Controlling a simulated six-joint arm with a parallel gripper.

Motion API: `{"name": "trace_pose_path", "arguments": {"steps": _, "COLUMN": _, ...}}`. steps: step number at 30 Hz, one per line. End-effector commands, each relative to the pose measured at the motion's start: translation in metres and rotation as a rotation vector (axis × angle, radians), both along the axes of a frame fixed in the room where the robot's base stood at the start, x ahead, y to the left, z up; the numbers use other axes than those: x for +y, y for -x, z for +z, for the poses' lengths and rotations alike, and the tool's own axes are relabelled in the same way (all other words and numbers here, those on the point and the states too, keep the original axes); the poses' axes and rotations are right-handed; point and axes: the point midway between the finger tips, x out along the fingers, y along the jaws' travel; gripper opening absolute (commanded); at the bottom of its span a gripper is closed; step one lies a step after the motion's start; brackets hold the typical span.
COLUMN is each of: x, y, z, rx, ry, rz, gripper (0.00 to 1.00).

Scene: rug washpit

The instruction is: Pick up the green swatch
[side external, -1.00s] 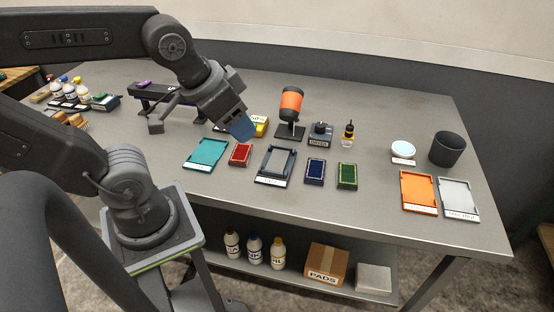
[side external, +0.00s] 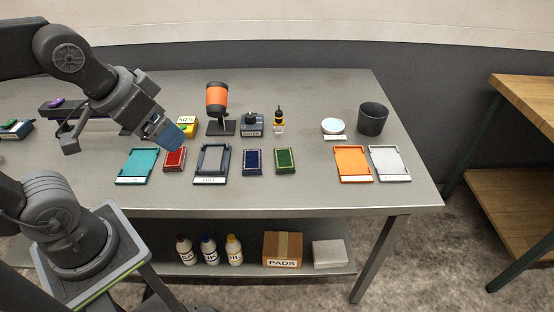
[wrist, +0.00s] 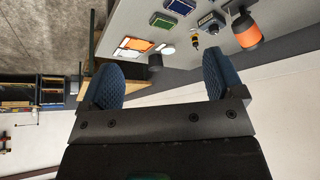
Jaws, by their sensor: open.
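The green swatch (side external: 285,160) lies flat on the grey table, just right of the blue swatch (side external: 252,161). It also shows near the top of the wrist view (wrist: 163,20), beyond the fingers. My gripper (side external: 170,137) hangs above the table near the red swatch (side external: 175,159), well left of the green swatch. In the wrist view my gripper's two blue pads (wrist: 160,82) are wide apart with nothing between them.
A dark-framed tray (side external: 211,163) lies between the red and blue swatches. Behind stand an orange scanner-like device (side external: 217,104), a dark box (side external: 251,124) and a dropper bottle (side external: 279,122). Bare table lies between the green swatch and the orange tray (side external: 352,163).

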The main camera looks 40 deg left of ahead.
Motion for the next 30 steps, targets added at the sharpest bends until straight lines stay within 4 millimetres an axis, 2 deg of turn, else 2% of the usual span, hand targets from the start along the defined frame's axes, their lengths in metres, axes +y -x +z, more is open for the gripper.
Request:
{"name": "trace_pose_path", "arguments": {"steps": 5, "x": 0.0, "y": -0.006, "z": 0.003, "rx": 0.01, "ry": -0.021, "rz": -0.039, "gripper": 0.87}}
{"name": "trace_pose_path", "arguments": {"steps": 8, "x": 0.0, "y": -0.023, "z": 0.009, "rx": 0.043, "ry": -0.078, "rz": -0.154, "gripper": 0.87}}
{"name": "trace_pose_path", "arguments": {"steps": 12, "x": -0.001, "y": -0.066, "z": 0.017, "rx": 0.112, "ry": -0.205, "rz": -0.444, "gripper": 0.87}}
{"name": "trace_pose_path", "arguments": {"steps": 17, "x": -0.002, "y": -0.124, "z": 0.013, "rx": 0.188, "ry": -0.339, "rz": -0.83, "gripper": 0.87}}
{"name": "trace_pose_path", "arguments": {"steps": 23, "x": -0.004, "y": -0.197, "z": -0.016, "rx": 0.259, "ry": -0.461, "rz": -1.331, "gripper": 0.87}}
{"name": "trace_pose_path", "arguments": {"steps": 27, "x": -0.006, "y": -0.243, "z": -0.051, "rx": 0.281, "ry": -0.516, "rz": -1.684, "gripper": 0.87}}
{"name": "trace_pose_path", "arguments": {"steps": 30, "x": -0.007, "y": -0.268, "z": -0.077, "rx": 0.281, "ry": -0.538, "rz": -1.902, "gripper": 0.87}}
